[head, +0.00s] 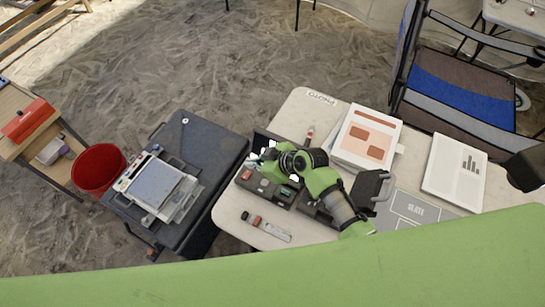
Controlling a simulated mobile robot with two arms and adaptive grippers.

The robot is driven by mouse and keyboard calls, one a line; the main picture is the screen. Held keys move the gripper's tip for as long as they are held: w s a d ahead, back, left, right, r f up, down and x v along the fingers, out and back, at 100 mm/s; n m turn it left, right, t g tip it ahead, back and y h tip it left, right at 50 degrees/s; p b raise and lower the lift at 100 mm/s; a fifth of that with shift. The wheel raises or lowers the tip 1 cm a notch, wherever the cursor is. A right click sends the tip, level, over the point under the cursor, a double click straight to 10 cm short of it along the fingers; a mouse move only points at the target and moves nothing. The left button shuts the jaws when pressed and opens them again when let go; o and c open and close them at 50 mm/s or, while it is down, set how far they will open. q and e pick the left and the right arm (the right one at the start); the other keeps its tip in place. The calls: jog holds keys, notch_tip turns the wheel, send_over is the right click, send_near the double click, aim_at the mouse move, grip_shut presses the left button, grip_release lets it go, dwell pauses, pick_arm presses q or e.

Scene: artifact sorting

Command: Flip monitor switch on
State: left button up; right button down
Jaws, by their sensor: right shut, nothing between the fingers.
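My right gripper (264,162) is over the far left part of the white table, at the end of the green arm. It is shut and empty. Under and beside it is a dark device (250,183) with small coloured parts on top, which may hold the monitor. A dark panel with a bright patch (262,141) stands behind the gripper and is partly covered by it. I cannot make out the switch or tell whether the fingers touch anything. My left gripper is not in view.
White table (230,222) also holds a small red-and-grey tool (266,226), printed sheets (366,137), a white booklet (455,172) and a grey slate (415,212). A dark case (197,128) with a screen device stands left, beside a red bucket (98,168). A chair (460,95) stands behind.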

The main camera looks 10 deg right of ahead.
jog(key=d+b+v, duration=0.1)
jog(key=v, duration=0.7)
jog(key=shift+w, duration=0.3)
jog(key=shift+f, duration=0.1)
jog(key=shift+d, duration=0.1)
